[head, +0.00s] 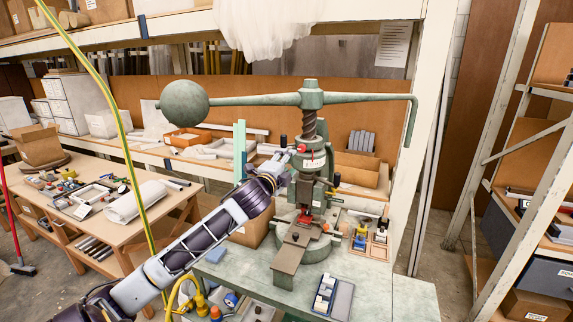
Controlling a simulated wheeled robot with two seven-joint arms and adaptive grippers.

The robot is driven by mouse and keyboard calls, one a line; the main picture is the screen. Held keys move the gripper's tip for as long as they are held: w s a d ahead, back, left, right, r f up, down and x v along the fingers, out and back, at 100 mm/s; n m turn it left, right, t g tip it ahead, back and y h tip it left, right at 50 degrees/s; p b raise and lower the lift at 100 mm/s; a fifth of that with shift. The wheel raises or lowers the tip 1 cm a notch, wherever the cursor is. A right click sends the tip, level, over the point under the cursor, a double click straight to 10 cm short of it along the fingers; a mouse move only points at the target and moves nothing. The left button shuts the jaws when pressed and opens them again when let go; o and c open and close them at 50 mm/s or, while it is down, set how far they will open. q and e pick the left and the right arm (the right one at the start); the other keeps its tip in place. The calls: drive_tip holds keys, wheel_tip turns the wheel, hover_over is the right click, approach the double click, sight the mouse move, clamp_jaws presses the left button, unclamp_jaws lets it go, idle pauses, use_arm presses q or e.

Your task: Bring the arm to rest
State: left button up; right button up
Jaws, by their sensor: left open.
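The green fly press (312,180) stands on a pale green bench. Its long arm (255,101) lies across the top of the screw, with a round ball weight (184,103) at the left end and a bent handle (411,122) hanging down at the right end. My left gripper (286,162) is open, beside the left of the press's column and below the arm. It is apart from the ball and the handle; whether it touches the column I cannot tell. My right gripper is not in view.
A slide plate (290,249) juts from the press toward the front. An open case (332,296) lies on the bench (415,297). Small bottles (201,304) stand at the bench's front left. Wooden shelves (550,95) stand at right; a cluttered table (155,219) stands at left.

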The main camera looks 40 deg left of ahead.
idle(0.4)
